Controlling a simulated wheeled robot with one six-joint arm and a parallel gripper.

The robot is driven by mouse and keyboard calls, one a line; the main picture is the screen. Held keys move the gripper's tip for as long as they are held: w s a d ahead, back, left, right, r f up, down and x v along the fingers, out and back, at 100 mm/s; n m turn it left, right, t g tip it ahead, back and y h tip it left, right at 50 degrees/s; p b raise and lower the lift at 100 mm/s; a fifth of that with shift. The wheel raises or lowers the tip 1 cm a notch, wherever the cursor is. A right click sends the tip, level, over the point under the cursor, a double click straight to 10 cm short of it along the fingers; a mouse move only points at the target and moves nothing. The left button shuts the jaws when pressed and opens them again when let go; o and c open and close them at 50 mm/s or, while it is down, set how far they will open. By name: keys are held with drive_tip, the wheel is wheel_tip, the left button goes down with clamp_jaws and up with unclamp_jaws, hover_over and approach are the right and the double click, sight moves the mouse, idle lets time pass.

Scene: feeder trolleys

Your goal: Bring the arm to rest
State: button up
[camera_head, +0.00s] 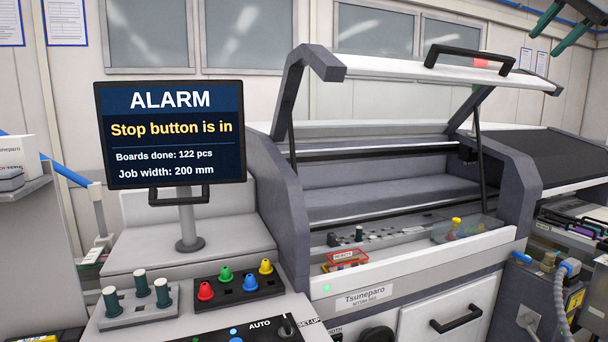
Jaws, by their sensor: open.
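My gripper (545,43) shows at the top right corner, cut off by the picture's edge. Its two dark green fingers point down and to the left and stand apart, with nothing visible between them. It is up in front of the wall, to the right of the raised white lid (400,68). The rest of my arm is out of view.
The machine (365,297) stands with its lid open on struts. A screen (170,133) reads "ALARM, Stop button is in". Coloured buttons (237,287) and dark green pegs (139,283) stand on the front panel. A red-rimmed tray (347,259) lies inside. A second machine (569,160) stands at right.

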drive_tip(key=s+a+f+n+g+h, duration=0.1)
drive_tip(key=s+a+f+n+g, duration=0.15)
drive_tip(key=f, duration=0.65)
drive_tip(key=s+a+f+n+g, duration=0.1)
drive_tip(key=s+a+f, duration=0.2)
drive_tip(key=f, duration=0.7)
drive_tip(key=s+a+f+n+g, duration=0.1)
drive_tip(key=s+a+f+n, duration=0.2)
drive_tip(key=s+a+f, duration=0.2)
drive_tip(key=s+a+f+n+g+h, duration=0.1)
drive_tip(key=s+a+f+n, duration=0.2)
drive_tip(key=s+f, duration=0.9)
drive_tip(key=s+a+f+n+g, duration=0.1)
drive_tip(key=s+a+f+n, duration=0.2)
drive_tip(key=s+a+f, duration=0.6)
drive_tip(key=s, duration=0.3)
drive_tip(key=shift+s+a+f+h, duration=0.15)
drive_tip(key=shift+a+f+h, duration=0.1)
drive_tip(key=shift+h, duration=0.15)
